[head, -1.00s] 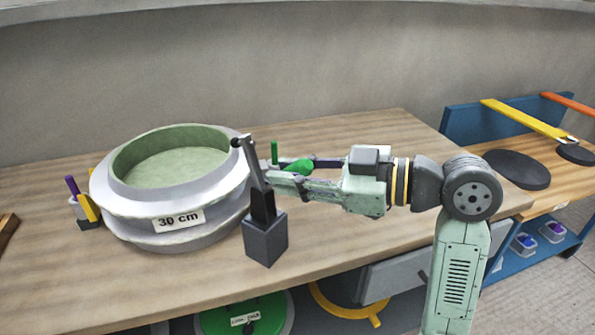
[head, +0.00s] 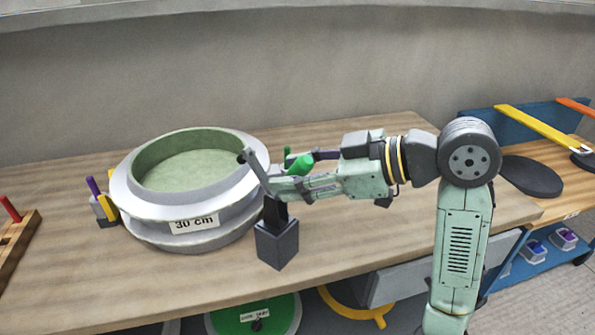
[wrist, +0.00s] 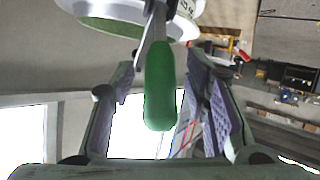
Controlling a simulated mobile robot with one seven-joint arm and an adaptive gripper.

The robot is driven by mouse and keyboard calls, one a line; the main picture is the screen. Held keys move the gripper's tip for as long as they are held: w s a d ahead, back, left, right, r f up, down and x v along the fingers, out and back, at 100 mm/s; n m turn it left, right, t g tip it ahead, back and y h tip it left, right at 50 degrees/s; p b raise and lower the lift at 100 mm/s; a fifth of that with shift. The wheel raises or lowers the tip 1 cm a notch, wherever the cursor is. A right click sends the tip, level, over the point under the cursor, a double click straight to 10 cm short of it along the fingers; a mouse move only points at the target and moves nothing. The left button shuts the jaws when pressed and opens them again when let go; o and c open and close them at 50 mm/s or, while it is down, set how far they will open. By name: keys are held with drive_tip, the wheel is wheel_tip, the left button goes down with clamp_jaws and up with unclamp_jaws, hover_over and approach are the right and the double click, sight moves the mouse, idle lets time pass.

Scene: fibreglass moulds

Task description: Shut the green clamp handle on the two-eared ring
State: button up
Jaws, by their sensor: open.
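The ring (head: 190,228) is a big grey mould with a pale green inside and a "30 cm" label, on the bench. Its ears cannot be made out. At its right front stands a clamp on a dark grey block (head: 277,243). The clamp's grey bar (head: 256,168) leans left, its dark tip at the ring's rim. The clamp's green handle (head: 301,164) slants up to the right of the bar. My gripper (head: 296,171) is open around the handle. In the wrist view the green handle (wrist: 160,88) lies between the parted purple-padded fingers, with visible gaps on both sides.
A clamp with a purple handle (head: 93,186) stands at the ring's left. A wooden rack with a red peg (head: 10,208) is at the far left. Green and yellow round pieces lie below the bench. The bench front right of the clamp is clear.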

drive_tip(key=v, duration=1.2)
drive_tip(key=shift+c, duration=0.3)
